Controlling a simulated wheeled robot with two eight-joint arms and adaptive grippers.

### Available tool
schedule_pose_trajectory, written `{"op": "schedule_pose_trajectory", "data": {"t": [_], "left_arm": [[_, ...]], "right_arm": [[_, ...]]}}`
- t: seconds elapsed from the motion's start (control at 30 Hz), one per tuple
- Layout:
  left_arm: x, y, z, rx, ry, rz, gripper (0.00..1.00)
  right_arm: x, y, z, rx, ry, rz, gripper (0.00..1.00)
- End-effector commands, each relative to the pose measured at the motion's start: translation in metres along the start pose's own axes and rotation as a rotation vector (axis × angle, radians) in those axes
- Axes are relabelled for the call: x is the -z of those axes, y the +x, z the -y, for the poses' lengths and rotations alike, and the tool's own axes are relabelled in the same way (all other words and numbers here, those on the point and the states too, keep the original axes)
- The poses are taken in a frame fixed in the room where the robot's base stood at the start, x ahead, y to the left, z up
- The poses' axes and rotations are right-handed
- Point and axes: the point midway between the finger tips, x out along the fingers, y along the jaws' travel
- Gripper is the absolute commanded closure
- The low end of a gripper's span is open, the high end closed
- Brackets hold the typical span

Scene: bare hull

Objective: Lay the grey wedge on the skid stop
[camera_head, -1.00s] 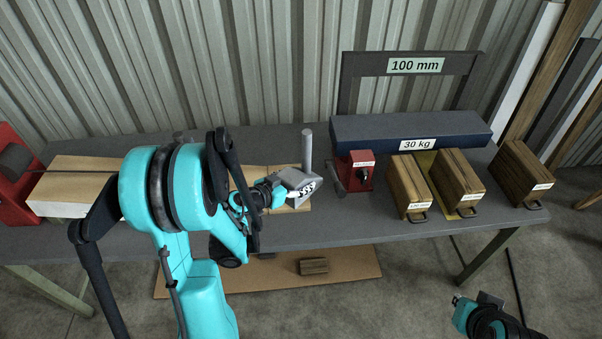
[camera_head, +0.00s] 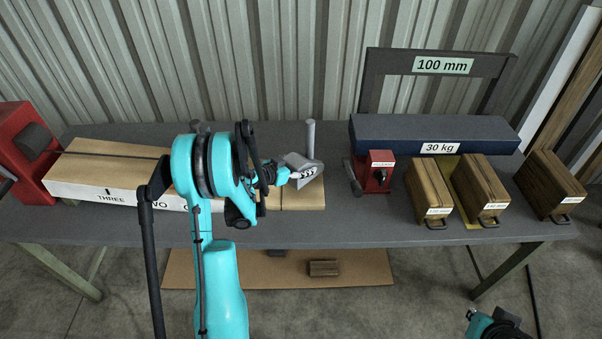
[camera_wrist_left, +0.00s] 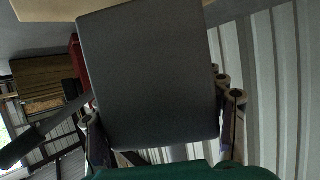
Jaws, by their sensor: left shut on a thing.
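The grey wedge (camera_head: 304,168) is held in my left gripper (camera_head: 293,171), which is shut on it above the right end of the work on the bench. In the left wrist view the wedge (camera_wrist_left: 150,75) is a large plain grey face between the fingers, hiding much of what lies beyond. Under it in the head view is the pale wooden board (camera_head: 301,198). A grey upright post (camera_head: 311,138) stands just behind the wedge. I cannot tell which part is the skid stop, nor whether the wedge touches anything.
A red jack-like block (camera_head: 377,172) stands to the right, beside a dark 30 kg beam (camera_head: 430,132). Several wooden blocks with handles (camera_head: 480,190) stand further right. A red block (camera_head: 30,150) is at the far left. The bench front (camera_head: 340,233) is clear.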

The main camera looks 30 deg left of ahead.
Motion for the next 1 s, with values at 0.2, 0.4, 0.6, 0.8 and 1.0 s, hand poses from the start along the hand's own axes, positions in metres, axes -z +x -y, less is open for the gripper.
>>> {"op": "schedule_pose_trajectory", "data": {"t": [0.2,0.4,0.6,0.8,1.0], "left_arm": [[-0.030,0.012,0.000,0.001,-0.001,-0.002,0.92],[-0.030,0.012,0.000,0.001,-0.001,-0.001,0.92],[-0.033,0.013,-0.001,0.000,0.000,0.000,0.29],[-0.032,0.013,0.000,0.000,0.000,0.000,0.10],[-0.032,0.013,0.000,0.000,0.000,0.000,0.10]], "right_arm": [[-0.010,0.014,0.000,0.000,0.000,0.000,1.00],[-0.009,0.013,0.000,0.000,0.000,0.000,1.00],[-0.011,0.015,0.000,0.000,0.000,0.000,1.00],[-0.011,0.015,0.000,0.000,0.000,0.000,1.00],[-0.010,0.014,0.000,0.000,0.000,0.000,1.00]]}}
